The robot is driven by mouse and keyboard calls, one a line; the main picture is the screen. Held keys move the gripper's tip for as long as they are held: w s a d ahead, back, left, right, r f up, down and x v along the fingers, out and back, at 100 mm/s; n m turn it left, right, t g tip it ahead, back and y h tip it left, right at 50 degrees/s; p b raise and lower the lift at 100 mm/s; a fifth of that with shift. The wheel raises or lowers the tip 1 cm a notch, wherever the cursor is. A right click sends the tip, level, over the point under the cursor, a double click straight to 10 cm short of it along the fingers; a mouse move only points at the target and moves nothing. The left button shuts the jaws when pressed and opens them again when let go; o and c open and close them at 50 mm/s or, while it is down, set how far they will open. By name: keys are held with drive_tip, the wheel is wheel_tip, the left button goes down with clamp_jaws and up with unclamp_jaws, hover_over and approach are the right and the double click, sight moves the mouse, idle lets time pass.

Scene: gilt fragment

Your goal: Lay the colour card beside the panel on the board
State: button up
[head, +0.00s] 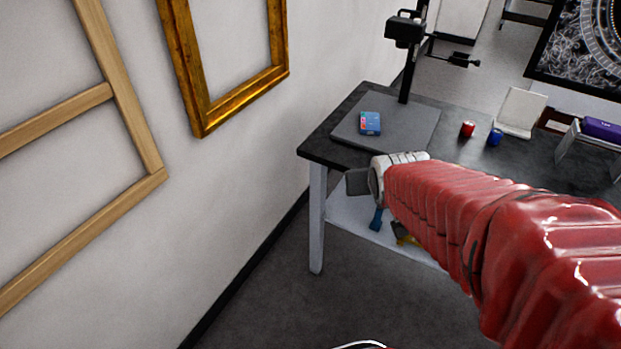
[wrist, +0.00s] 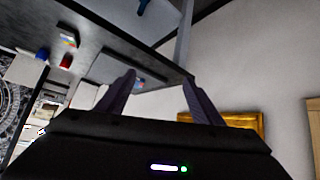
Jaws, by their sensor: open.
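The grey board (head: 408,137) lies on the dark table's near-left end. A small blue panel (head: 370,123) with pink and pale patches lies flat on it. In the wrist view, a white card with coloured patches, apparently the colour card (wrist: 68,40), lies on the table apart from the board, near the jars. I cannot make it out in the head view, where my red arm covers part of the table. My gripper (wrist: 161,94) is open and empty, its two dark fingers spread apart. In the head view my arm's end is low by the table's front edge; the fingers are not clear.
A red jar (head: 467,129) and a blue jar (head: 495,137) stand right of the board. A black post (head: 408,70) with a camera head rises behind it. A white stand (head: 520,112) and a purple object (head: 603,129) are farther right. A gilt frame (head: 201,112) hangs on the left wall.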

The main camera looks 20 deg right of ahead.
drive_tip(key=s+a+r+n+g+y, duration=0.1)
drive_tip(key=s+a+r, duration=0.1)
drive_tip(key=s+a, duration=0.5)
drive_tip(key=s+a+r+n+g+y, duration=0.1)
drive_tip(key=s+a+r+g+y, duration=0.1)
drive_tip(key=s+a, duration=0.4)
drive_tip(key=shift+s+a+r, duration=0.25)
drive_tip(key=shift+s+a, duration=0.1)
drive_tip(key=shift+s, duration=0.25)
drive_tip(key=shift+o, duration=0.5)
